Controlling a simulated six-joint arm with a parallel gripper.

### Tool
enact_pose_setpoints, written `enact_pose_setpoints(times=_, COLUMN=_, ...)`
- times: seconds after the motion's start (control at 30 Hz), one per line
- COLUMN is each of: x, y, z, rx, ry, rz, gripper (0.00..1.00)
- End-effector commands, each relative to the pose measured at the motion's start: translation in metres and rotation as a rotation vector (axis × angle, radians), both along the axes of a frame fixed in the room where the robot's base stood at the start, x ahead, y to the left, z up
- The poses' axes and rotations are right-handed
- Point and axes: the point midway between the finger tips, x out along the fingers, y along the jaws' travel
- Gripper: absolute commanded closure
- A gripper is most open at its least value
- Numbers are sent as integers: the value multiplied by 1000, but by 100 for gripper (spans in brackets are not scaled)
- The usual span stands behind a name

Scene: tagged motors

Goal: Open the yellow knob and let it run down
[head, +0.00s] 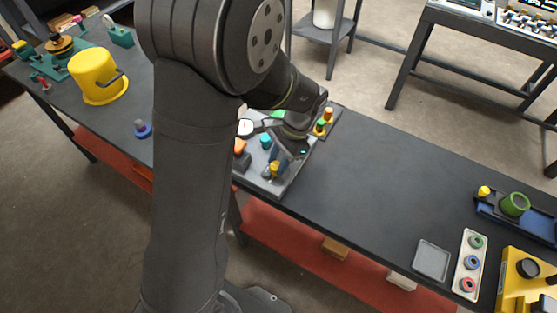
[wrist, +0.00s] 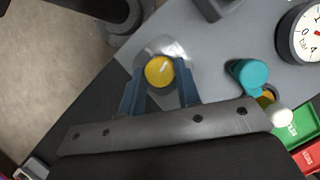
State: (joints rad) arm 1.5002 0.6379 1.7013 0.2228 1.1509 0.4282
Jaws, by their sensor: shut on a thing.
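The yellow knob (wrist: 159,71) is round with a pale line mark on its top. It sits over a clear round part on a grey panel (wrist: 222,88). My gripper (wrist: 160,84) has one blue finger on each side of the knob and is shut on it. In the head view the yellow knob (head: 274,166) shows near the front edge of the panel, below my gripper (head: 279,160). The finger contact is partly hidden there by my arm.
A teal knob (wrist: 248,73) and a round dial gauge (wrist: 303,32) are to the right of my gripper.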

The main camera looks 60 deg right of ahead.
Motion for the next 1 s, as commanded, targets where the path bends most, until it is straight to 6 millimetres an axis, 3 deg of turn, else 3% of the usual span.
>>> enact_pose_setpoints(times=1.0, x=8, y=0, z=0, rx=-1, ry=1, rz=959, gripper=92)
